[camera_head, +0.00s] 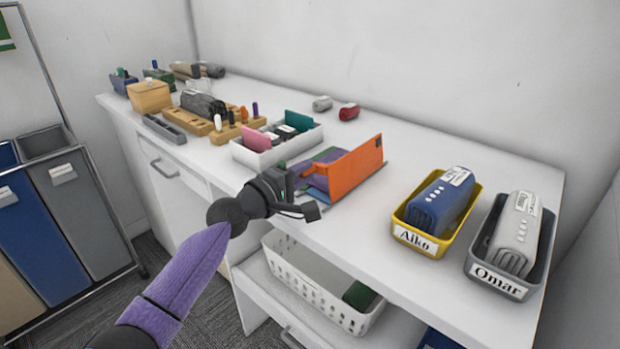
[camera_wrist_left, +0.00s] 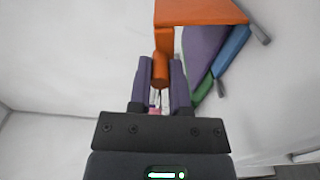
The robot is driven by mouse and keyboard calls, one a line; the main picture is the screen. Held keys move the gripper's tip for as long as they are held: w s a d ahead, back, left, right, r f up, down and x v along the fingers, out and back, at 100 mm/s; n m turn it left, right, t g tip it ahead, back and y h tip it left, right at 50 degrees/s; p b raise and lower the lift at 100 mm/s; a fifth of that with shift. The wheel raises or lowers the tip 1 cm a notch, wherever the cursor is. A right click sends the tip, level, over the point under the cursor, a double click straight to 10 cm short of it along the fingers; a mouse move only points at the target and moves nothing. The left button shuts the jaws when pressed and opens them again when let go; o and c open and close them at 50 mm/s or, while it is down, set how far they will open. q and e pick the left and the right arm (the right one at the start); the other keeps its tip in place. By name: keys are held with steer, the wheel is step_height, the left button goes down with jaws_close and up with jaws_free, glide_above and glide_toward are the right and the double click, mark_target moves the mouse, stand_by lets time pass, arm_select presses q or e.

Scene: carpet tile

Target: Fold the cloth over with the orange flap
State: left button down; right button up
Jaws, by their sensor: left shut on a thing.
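The orange flap (camera_head: 357,168) stands raised on edge above the counter. The rest of the cloth (camera_head: 325,161), with purple, green and blue parts, lies behind and beside it, partly hidden by the flap. My left gripper (camera_head: 302,198) is at the flap's near left side, over the counter's front edge. In the left wrist view, its two fingers (camera_wrist_left: 160,82) are shut on an orange tab (camera_wrist_left: 160,68) at the end of the orange flap (camera_wrist_left: 200,12). The purple part of the cloth (camera_wrist_left: 203,48) shows to the right. My right gripper is out of view.
A white tray (camera_head: 243,153) with pink and teal pieces stands left of the cloth. A yellow bin labelled Aiko (camera_head: 402,240) and a grey bin labelled Omar (camera_head: 540,270) stand right. A white basket (camera_head: 300,284) is below. Counter between flap and yellow bin is clear.

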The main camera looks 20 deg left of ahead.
arm_select(q)
steer(key=shift+w+a+f+n, duration=0.1)
steer(key=shift+a+f+n, duration=0.2)
steer(key=shift+n, duration=0.2)
steer(key=shift+a+f+n+b, duration=0.2)
steer(key=shift+n+b, duration=0.1)
steer(key=shift+n, duration=0.2)
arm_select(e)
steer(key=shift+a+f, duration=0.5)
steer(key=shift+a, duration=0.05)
arm_select(q)
steer(key=shift+w, duration=0.1)
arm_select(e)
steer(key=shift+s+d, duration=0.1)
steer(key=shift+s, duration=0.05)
arm_select(q)
steer(key=c, duration=0.6)
jaws_free()
steer(key=shift+p+v, duration=1.05)
steer(key=shift+v, duration=3.95)
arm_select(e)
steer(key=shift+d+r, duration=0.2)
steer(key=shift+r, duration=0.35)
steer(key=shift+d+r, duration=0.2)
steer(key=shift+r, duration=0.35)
